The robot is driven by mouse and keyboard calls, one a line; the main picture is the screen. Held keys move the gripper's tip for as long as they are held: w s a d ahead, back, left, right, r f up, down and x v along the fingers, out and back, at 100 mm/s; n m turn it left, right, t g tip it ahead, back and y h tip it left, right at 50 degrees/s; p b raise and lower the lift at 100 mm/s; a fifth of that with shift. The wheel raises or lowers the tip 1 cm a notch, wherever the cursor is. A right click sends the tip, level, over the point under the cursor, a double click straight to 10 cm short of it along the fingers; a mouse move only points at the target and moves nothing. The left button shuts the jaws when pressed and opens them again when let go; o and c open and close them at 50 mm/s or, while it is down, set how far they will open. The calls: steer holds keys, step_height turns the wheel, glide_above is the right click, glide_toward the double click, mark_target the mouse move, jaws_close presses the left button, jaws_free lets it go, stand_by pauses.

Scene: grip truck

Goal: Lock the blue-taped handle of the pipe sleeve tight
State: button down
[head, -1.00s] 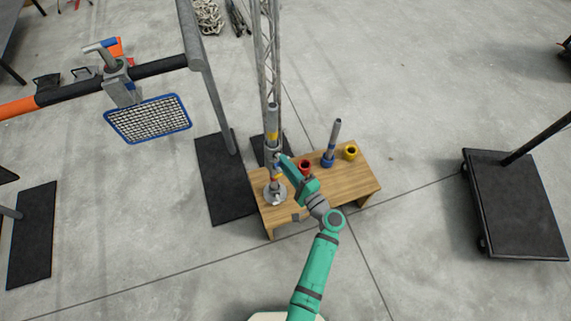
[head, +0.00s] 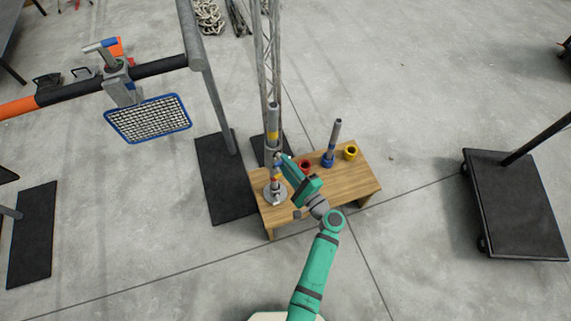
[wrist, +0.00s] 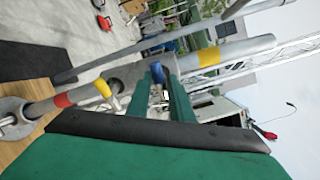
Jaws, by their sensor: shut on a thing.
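A grey pipe (head: 272,112) with yellow and red tape bands stands upright on a round flange base (head: 275,195) at the table's left end. The grey pipe sleeve (head: 271,156) sits around its middle; it also shows in the wrist view (wrist: 130,76). The blue-taped handle (wrist: 157,70) lies between the fingertips of my gripper (wrist: 163,86), beside the sleeve. My gripper (head: 281,160) is shut on this handle. In the head view my fingers mostly hide the handle. How tight the sleeve is cannot be seen.
The wooden table (head: 340,188) also carries a red cup (head: 305,166), a yellow cup (head: 351,152) and a tube in a blue base (head: 328,159). A lattice truss (head: 266,50) rises behind. A framed grid lamp (head: 148,118) hangs at left. The floor at right is free up to a black cart (head: 515,205).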

steer(key=c, duration=1.6)
jaws_free()
steer(key=shift+o, duration=0.2)
steer(key=v, duration=1.1)
steer(key=shift+f, duration=0.1)
steer(key=o, duration=0.7)
steer(key=w+a+m, duration=0.2)
steer(key=w+m, duration=0.1)
steer(key=m, duration=0.1)
steer(key=w+a+m, duration=0.2)
steer(key=w+m, duration=0.2)
steer(key=m, duration=0.1)
steer(key=w+a+m, duration=0.3)
steer(key=w+m, duration=0.1)
steer(key=shift+a+r, duration=0.1)
steer(key=shift+r, duration=0.3)
